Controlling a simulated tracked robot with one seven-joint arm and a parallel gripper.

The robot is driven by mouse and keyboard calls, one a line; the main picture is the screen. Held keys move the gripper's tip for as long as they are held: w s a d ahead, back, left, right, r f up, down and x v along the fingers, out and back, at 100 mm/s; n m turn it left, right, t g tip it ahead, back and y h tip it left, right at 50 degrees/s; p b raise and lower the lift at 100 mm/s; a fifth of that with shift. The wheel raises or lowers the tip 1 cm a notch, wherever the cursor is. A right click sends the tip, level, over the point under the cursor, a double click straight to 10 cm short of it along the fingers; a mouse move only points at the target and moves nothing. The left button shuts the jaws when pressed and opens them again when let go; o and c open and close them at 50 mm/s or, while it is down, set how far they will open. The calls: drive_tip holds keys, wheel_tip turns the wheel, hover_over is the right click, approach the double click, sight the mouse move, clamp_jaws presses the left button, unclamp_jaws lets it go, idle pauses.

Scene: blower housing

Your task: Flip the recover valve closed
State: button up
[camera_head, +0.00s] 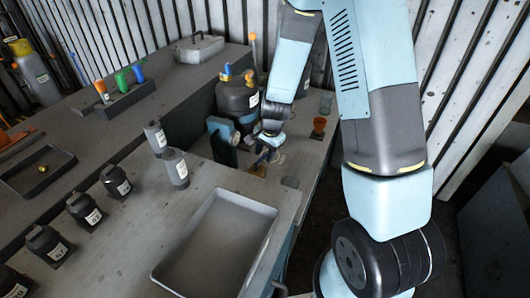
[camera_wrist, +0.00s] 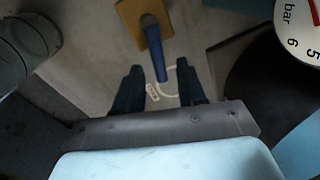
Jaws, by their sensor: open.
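The valve shows in the wrist view as a blue lever (camera_wrist: 154,48) over a tan, square-looking base (camera_wrist: 135,20). A pale loop with a small tag (camera_wrist: 153,93) lies near the lever's lower end. My gripper (camera_wrist: 158,72) is open, with one dark finger on each side of the lever's lower end. I cannot tell whether either finger touches it. In the head view my gripper (camera_head: 268,143) is small and low over the back bench, and the valve's brown base (camera_head: 258,170) is partly hidden there. The word recover cannot be read.
A pressure gauge (camera_wrist: 299,30) is close at the upper right of the wrist view. A grey tray (camera_head: 215,245) and several dark bottles (camera_head: 116,181) occupy the near bench.

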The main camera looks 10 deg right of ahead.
drive_tip(key=shift+c, duration=0.4)
clamp_jaws()
drive_tip(key=shift+w+a+n, duration=0.2)
drive_tip(key=shift+n, duration=0.5)
drive_tip(key=shift+w+a+n, duration=0.2)
drive_tip(key=shift+n, duration=0.5)
drive_tip(key=shift+o, duration=0.4)
unclamp_jaws()
drive_tip(key=shift+r, duration=0.1)
wheel_tip(320, 180, up, 13)
drive_tip(key=s+d, duration=0.1)
drive_tip(key=d, duration=0.1)
drive_tip(key=shift+s+d, duration=0.15)
drive_tip(key=shift+s, duration=0.05)
